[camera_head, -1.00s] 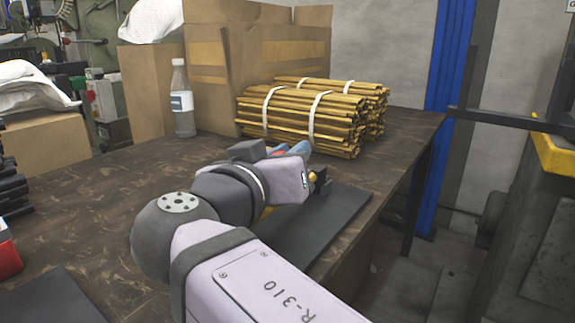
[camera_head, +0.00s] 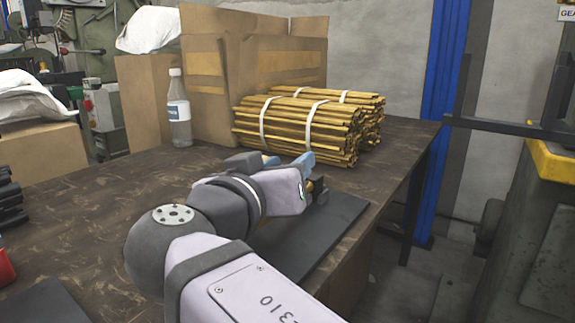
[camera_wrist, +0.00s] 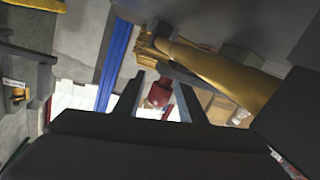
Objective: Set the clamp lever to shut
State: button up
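A red knob (camera_wrist: 160,93), apparently the grip of the clamp lever, shows in the wrist view between the two dark fingers of my gripper (camera_wrist: 161,80). The fingers are apart, with a gap visible on each side of the knob; I cannot tell whether either touches it. A thick brass-coloured bar (camera_wrist: 225,72) runs diagonally just right of the knob. In the head view my arm hides the knob and most of the press. Only a small dark and brass part (camera_head: 318,190) shows past my wrist, above a dark plate (camera_head: 325,225). The lever's angle cannot be read.
Strapped bundles of brass-coloured rods (camera_head: 310,125) lie behind my wrist on the brown workbench (camera_head: 90,215). A clear bottle (camera_head: 179,110) and a cardboard box (camera_head: 225,65) stand at the back. The bench's right edge is close by.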

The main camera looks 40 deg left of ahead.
jog(key=shift+p+v, duration=0.75)
jog(key=shift+v, duration=2.8)
notch_tip(320, 180, up, 8)
jog(key=d+n+g+y+p, duration=0.3)
jog(key=n+g+p, duration=0.1)
jog(key=p, duration=1.3)
jog(key=w+d+f+h, duration=0.1)
jog(key=w+d+f, duration=0.1)
jog(key=w+d+f+g+h, duration=0.1)
jog(key=w+d+f, duration=0.1)
jog(key=f, duration=0.1)
jog(key=w+d+f+m+h+p, duration=0.1)
jog(key=w+d+f, duration=0.1)
jog(key=w+f, duration=0.1)
jog(key=shift+d+f+g+h, duration=0.2)
jog(key=shift+f+g+h, duration=0.05)
jog(key=shift+g+h, duration=0.15)
jog(key=w+d+f+m+g+h+p, duration=0.1)
jog(key=d+f+m+g+h+p, duration=0.15)
jog(key=d+f, duration=0.75)
jog(key=d+f+m+g+h+p, duration=0.2)
jog(key=d+f+g, duration=0.35)
jog(key=d, duration=0.85)
jog(key=s+d+f+m+g+y, duration=0.1)
jog(key=s+d+f+m+g, duration=0.3)
jog(key=s+d+f, duration=0.45)
notch_tip(320, 180, up, 55)
jog(key=t+p, duration=0.1)
jog(key=p, duration=5.4)
jog(key=shift+s, duration=0.2)
